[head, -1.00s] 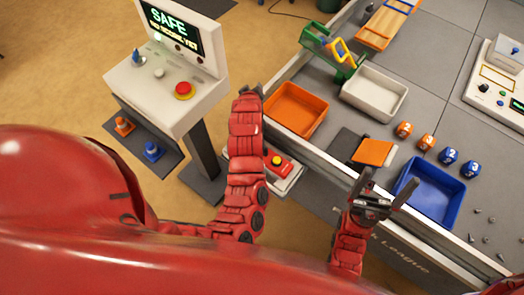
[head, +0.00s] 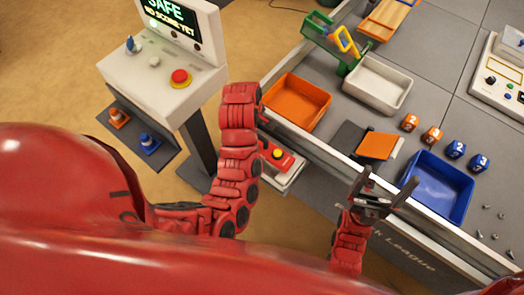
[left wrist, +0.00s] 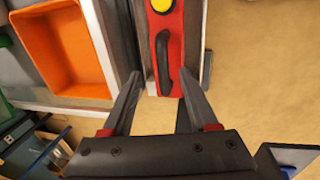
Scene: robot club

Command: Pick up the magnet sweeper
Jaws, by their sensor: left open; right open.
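The magnet sweeper (head: 285,163) appears to be the red device with a yellow button, on a low light-coloured ledge beside the table. In the left wrist view the red body (left wrist: 156,25) has a black bar handle (left wrist: 163,62) lengthwise. My left gripper (left wrist: 160,76) is open, its fingers on either side of the handle's near end in that view. Whether they touch it or how high they are I cannot tell. In the head view my left arm hides that gripper and part of the sweeper. My right gripper (head: 388,180) is open and empty by the table's front edge.
An orange bin (head: 297,101), a white bin (head: 377,83) and a blue bin (head: 437,187) stand on the walled table. Small bits lie at right. A console (head: 165,75) on a post stands left of my left arm.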

